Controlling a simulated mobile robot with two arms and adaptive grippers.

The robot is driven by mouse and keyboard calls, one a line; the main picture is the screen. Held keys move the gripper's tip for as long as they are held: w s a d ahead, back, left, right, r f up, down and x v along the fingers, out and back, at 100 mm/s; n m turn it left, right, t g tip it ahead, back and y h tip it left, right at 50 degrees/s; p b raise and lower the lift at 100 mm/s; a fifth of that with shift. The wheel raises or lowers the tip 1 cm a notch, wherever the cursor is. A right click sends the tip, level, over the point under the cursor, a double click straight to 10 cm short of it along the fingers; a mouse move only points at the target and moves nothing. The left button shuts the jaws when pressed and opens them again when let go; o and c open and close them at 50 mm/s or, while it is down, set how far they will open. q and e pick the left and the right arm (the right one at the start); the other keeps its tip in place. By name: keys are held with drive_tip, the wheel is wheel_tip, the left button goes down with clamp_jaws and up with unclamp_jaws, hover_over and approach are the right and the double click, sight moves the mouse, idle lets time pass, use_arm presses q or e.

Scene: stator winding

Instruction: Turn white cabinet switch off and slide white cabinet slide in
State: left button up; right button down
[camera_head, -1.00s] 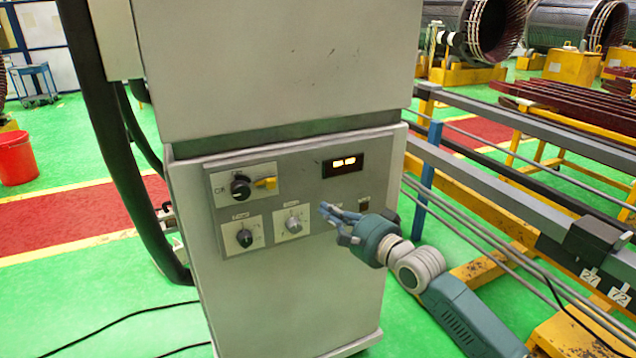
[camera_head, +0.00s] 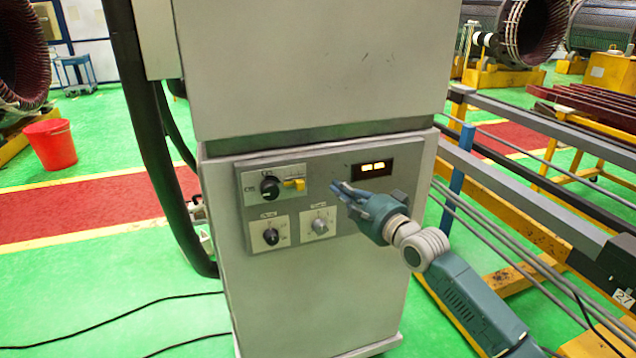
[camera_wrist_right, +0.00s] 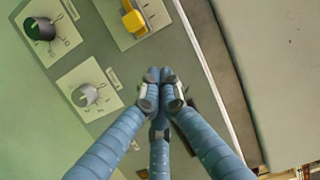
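The white cabinet (camera_head: 310,80) stands in the middle of the head view with a grey control panel. Its upper-left plate carries a round black switch knob (camera_head: 269,187), and a yellow slide handle (camera_head: 294,184) just right of it. The yellow slide handle also shows at the top of the right wrist view (camera_wrist_right: 134,20). My right gripper (camera_head: 335,187) is in front of the panel, right of the yellow handle, at about its height. In the wrist view its blue fingertips (camera_wrist_right: 160,77) are together with nothing between them. The knob's labels are too small to read surely. My left gripper is not in view.
A display (camera_head: 371,168) with lit yellow digits sits above my right gripper. Below the switch plate are a black dial (camera_head: 271,236) and a grey dial (camera_head: 320,226). A thick black cable (camera_head: 160,170) runs down the cabinet's left. Rails (camera_head: 540,125) stand at right.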

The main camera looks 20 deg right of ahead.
sight(296, 185)
drive_tip(key=x, duration=0.3)
drive_tip(key=shift+w+a+r, duration=0.1)
drive_tip(key=shift+w+r, duration=0.05)
drive_tip(key=shift+w, duration=0.1)
drive_tip(key=a+p, duration=0.2)
drive_tip(key=shift+s+a, duration=0.15)
drive_tip(key=shift+a, duration=0.15)
drive_tip(key=shift+s+a+p, duration=0.15)
drive_tip(key=shift+a+p, duration=0.3)
drive_tip(key=shift+a, duration=0.25)
drive_tip(key=shift+d+f, duration=0.1)
drive_tip(key=shift+f, duration=0.1)
